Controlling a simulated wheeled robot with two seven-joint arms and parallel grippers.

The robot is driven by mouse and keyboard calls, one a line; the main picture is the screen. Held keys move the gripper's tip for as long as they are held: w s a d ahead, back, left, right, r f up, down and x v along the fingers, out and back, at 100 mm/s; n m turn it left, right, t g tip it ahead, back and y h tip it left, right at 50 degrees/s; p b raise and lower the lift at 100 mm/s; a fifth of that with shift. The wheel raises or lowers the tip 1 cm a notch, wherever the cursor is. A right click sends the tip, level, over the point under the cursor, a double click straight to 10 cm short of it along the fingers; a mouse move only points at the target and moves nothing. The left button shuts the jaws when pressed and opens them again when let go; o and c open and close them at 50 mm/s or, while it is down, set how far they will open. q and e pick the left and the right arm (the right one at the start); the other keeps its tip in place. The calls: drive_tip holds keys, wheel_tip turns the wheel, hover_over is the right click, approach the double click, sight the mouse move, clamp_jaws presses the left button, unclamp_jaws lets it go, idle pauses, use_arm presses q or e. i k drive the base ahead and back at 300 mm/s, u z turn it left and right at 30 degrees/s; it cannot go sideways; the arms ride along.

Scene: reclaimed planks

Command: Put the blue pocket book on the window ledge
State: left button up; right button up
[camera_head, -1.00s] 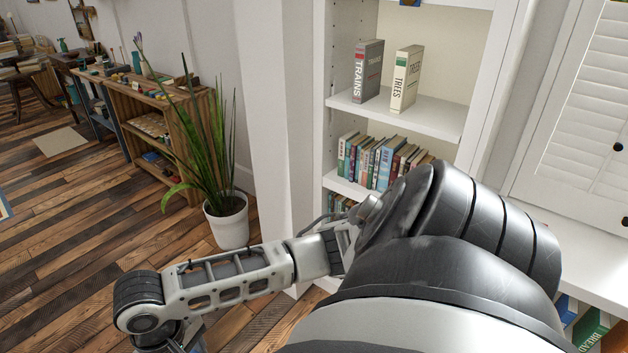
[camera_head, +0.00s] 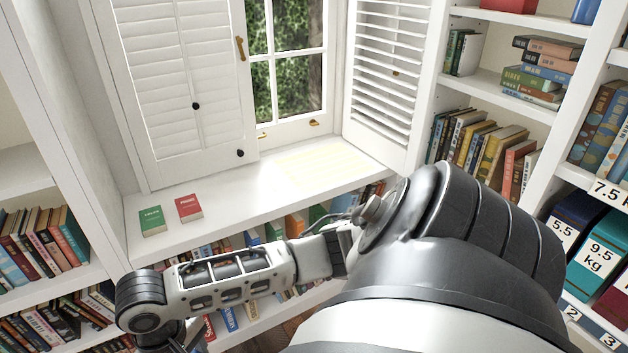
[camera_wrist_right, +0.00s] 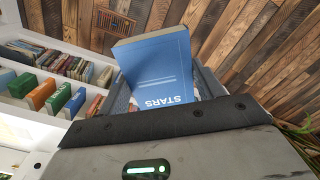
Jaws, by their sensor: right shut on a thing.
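The blue pocket book (camera_wrist_right: 158,62), with STARS on its cover, is in the right wrist view. My right gripper (camera_wrist_right: 163,84) is shut on it, one finger at each side, and the book sticks out beyond the fingers. In the head view the white window ledge (camera_head: 245,207) runs below the window. One of my arms crosses in front of the ledge's lower part, but its gripper and the blue book are out of that view. My left gripper is in neither view.
A green book (camera_head: 152,221) and a red book (camera_head: 189,208) lie on the ledge's left part. Its middle and right are bare, with a sunlit patch (camera_head: 325,165). Shutters (camera_head: 180,90) stand behind. Bookshelves flank the ledge, with more books below it.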

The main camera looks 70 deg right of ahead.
sight(225, 198)
drive_tip(key=z, duration=0.35)
drive_tip(key=i, duration=1)
drive_tip(key=z, duration=0.45)
drive_tip(key=i, duration=0.75)
drive_tip(key=z, duration=0.2)
